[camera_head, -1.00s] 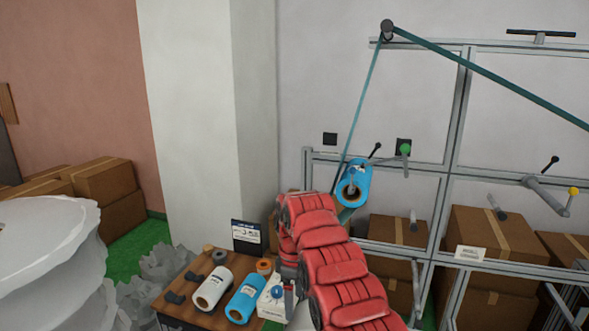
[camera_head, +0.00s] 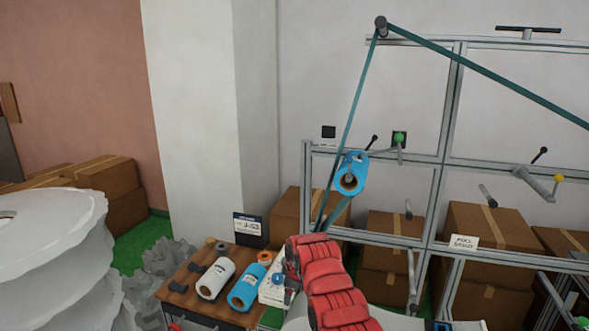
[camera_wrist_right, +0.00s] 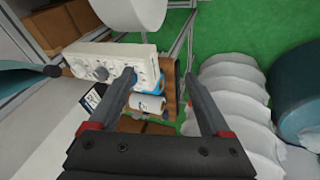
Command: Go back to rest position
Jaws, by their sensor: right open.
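My right arm, in red padding, reaches up from the bottom middle of the head view, and its gripper is mostly hidden near the right end of a small wooden table (camera_head: 190,304). In the right wrist view my right gripper (camera_wrist_right: 160,78) is open, its two dark fingers apart with nothing held between them. Beyond the fingers are a white box with knobs (camera_wrist_right: 112,62) and a white roll (camera_wrist_right: 148,103). My left gripper is in neither current view.
The table holds a white roll (camera_head: 215,279), a blue roll (camera_head: 246,290) and an orange ring (camera_head: 265,257). A metal frame (camera_head: 446,140) carries another blue roll (camera_head: 350,174) with a teal band. White discs (camera_head: 50,235) stand at left. Cardboard boxes (camera_head: 480,232) sit behind the frame.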

